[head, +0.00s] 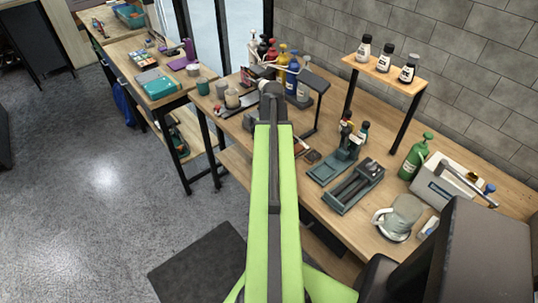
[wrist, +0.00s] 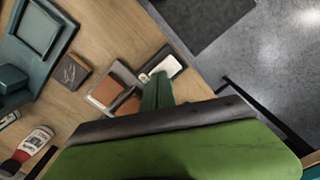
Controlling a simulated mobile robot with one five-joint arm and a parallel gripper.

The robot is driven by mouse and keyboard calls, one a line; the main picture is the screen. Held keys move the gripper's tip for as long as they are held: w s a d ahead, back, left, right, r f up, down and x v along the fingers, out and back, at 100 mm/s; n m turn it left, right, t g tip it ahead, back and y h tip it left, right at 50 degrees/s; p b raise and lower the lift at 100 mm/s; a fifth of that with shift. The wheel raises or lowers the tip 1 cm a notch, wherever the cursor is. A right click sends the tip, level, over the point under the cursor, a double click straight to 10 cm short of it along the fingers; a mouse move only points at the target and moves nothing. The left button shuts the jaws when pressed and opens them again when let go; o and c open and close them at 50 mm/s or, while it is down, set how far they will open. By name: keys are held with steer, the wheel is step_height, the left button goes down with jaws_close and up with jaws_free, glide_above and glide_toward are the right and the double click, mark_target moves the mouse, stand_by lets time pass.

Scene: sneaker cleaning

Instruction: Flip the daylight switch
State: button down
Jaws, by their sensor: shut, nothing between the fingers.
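In the wrist view, a small dark plate with a white raised piece (wrist: 169,66) lies at the table's edge. It looks like the daylight switch, but I cannot read any label. My gripper (wrist: 159,76) shows as narrow dark green fingers, shut and empty. Its tips overlap the lower left of the white piece in the picture; I cannot tell whether they touch it. In the head view, my own green arm reaches over the workbench and hides the gripper tips and the switch.
Brown blocks (wrist: 107,90) lie just left of the fingers. A teal clamp stand (head: 355,187) is on the workbench (head: 325,216), with a green bottle (head: 415,157) and white box (head: 445,185) to its right. A dark lamp-like frame (head: 317,100) stands near the wall. The floor is open to the left.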

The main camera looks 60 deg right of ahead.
step_height(320, 180, up, 7)
steer(key=p, duration=0.7)
stand_by(0.3)
steer(key=w+a+n, duration=0.5)
steer(key=w+a, duration=1.4)
steer(key=a, duration=0.2)
steer(key=w+a+n, duration=0.2)
steer(key=a+n, duration=0.2)
steer(key=a, duration=2.5)
steer(key=shift+w+a+n, duration=0.25)
steer(key=shift+a+n, duration=0.05)
steer(key=shift+a, duration=0.1)
